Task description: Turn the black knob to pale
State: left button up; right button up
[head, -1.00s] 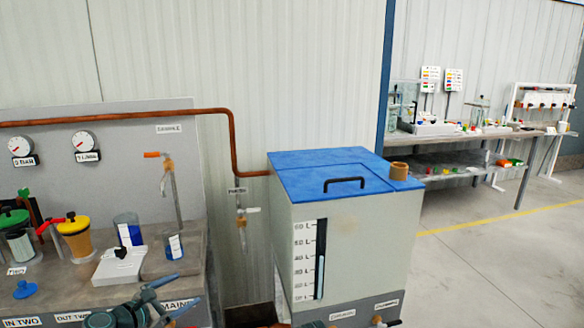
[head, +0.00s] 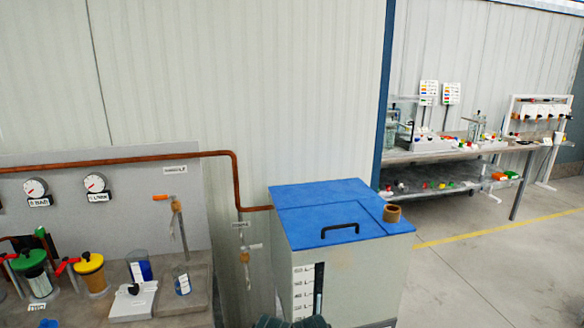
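A small black knob (head: 133,289) sits on top of a low white block (head: 132,303) on the grey bench at the lower left of the head view. It is too small to read any marking or setting on it. Nothing of mine touches it. Neither of my grippers shows in the head view. Only a dark rounded part, which looks like my own arm, pokes in at the bottom edge near the middle.
Beakers with blue labels (head: 140,270) stand around the white block. Yellow-lidded (head: 91,270) and green-lidded (head: 36,272) jars are to its left. A copper pipe (head: 130,160) runs above. A blue-topped tank (head: 330,212) stands right of the bench. Open floor lies at the far right.

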aim_at(134, 290)
jog(key=u, duration=1.45)
